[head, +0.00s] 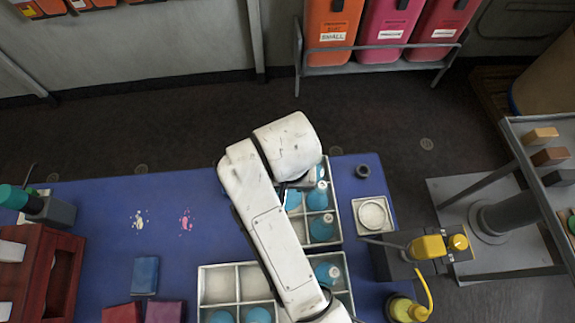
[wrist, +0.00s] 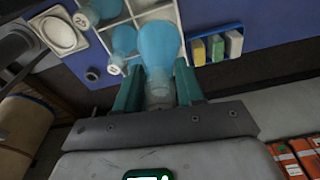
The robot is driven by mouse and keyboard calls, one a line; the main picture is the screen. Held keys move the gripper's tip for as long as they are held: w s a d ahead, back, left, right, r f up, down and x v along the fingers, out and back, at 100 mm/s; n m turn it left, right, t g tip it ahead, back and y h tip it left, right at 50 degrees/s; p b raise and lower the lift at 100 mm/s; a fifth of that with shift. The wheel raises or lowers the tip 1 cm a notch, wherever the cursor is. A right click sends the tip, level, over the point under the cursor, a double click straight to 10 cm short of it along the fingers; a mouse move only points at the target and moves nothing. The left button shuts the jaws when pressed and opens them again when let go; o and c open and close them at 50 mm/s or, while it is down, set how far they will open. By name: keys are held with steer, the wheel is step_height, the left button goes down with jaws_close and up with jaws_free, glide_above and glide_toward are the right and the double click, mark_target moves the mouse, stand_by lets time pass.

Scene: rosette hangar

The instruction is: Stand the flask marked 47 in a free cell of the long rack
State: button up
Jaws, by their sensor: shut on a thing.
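In the wrist view my gripper (wrist: 158,88) has its teal jaws shut on the neck of a flask with a blue body (wrist: 158,45). The flask's body points away from the palm, over or beside a white-walled rack (wrist: 150,5). I see no number on it. In the head view my arm hides the gripper and the held flask. A divided rack with blue flasks (head: 334,190) lies right of my arm, another rack (head: 236,268) nearer; which is long I cannot tell.
The racks stand on a blue table (head: 110,215). A round white dish on a square base (head: 373,214) and a dark ring (head: 363,171) lie right of them. A yellow-topped device (head: 428,246) stands further right. Coloured blocks (head: 145,275) and a red-brown stand (head: 50,270) are left.

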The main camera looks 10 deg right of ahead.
steer(key=shift+w+d+f+b, duration=0.1)
steer(key=shift+w+f+b, duration=2.45)
steer(key=shift+f, duration=0.25)
steer(key=shift+w+d+f+b, duration=0.1)
steer(key=shift+w+f+b, duration=2.25)
steer(key=shift+w+f, duration=0.35)
steer(key=shift+s+f, duration=0.15)
steer(key=o, duration=0.4)
steer(key=shift+f, duration=0.1)
steer(key=o, duration=0.5)
steer(key=shift+c, duration=0.2)
step_height(320, 180, up, 12)
steer(key=s+p, duration=0.1)
steer(key=p, duration=0.5)
steer(key=shift+s, duration=0.2)
